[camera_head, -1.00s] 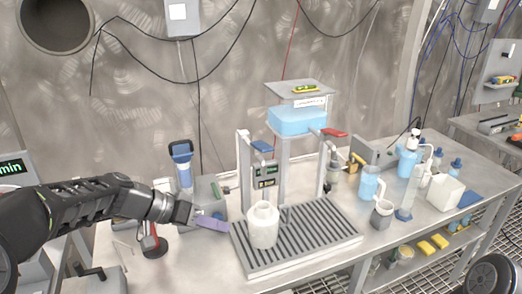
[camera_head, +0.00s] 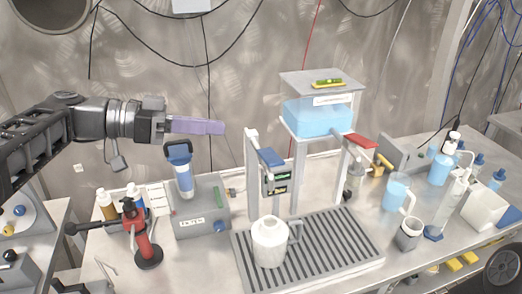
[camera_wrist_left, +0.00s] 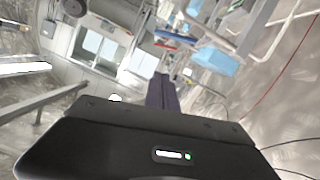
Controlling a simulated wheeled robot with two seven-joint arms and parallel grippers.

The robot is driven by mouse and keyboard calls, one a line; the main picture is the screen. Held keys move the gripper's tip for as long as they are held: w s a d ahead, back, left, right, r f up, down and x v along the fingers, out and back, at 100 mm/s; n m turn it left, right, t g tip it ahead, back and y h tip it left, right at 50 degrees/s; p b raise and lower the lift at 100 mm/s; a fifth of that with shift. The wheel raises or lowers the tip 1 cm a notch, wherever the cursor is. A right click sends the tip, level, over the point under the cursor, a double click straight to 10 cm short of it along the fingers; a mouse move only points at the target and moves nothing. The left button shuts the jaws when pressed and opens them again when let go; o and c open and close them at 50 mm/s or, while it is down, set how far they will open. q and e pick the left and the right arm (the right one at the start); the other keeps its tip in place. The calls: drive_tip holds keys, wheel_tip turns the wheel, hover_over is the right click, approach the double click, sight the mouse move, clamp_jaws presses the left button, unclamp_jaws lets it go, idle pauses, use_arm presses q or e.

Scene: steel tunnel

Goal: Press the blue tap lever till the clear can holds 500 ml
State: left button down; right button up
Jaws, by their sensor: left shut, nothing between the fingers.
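The blue tap lever (camera_head: 270,157) sits on top of the left tap post, in front of the raised tank of blue liquid (camera_head: 318,118). The clear can (camera_head: 270,242), whitish with a side handle, stands upright on the slatted drip tray (camera_head: 330,250) below that tap. Its liquid level cannot be made out. My left gripper (camera_head: 222,127) is shut and empty, its purple fingers pointing right, in the air to the left of and higher than the blue lever, apart from it. The fingers also show in the left wrist view (camera_wrist_left: 162,92). My right gripper is not seen.
A red lever (camera_head: 360,141) is on the right tap. A grey unit with a blue-topped cylinder (camera_head: 184,180) and a red stand tool (camera_head: 136,228) are left of the tray. A blue-filled jug (camera_head: 395,192) and bottles stand at right. Cables hang on the wall.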

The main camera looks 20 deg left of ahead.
use_arm(q)
drive_tip(key=b, duration=0.1)
hover_over(265, 161)
drive_tip(key=a, duration=0.2)
drive_tip(key=f, duration=0.4)
drive_tip(key=d+f+p, duration=0.1)
drive_tip(key=f, duration=0.1)
drive_tip(key=shift+w+f, duration=0.15)
drive_tip(key=m+b, duration=0.1)
drive_tip(key=b, duration=0.3)
drive_tip(key=f+b, duration=0.1)
drive_tip(key=b, duration=0.3)
drive_tip(key=m+b, duration=0.1)
drive_tip(key=b, duration=0.3)
drive_tip(key=shift+s+d+f+m+t, duration=0.25)
drive_tip(key=shift+s+f+m+t, duration=0.05)
drive_tip(key=shift+s+f+t, duration=0.1)
idle(4.9)
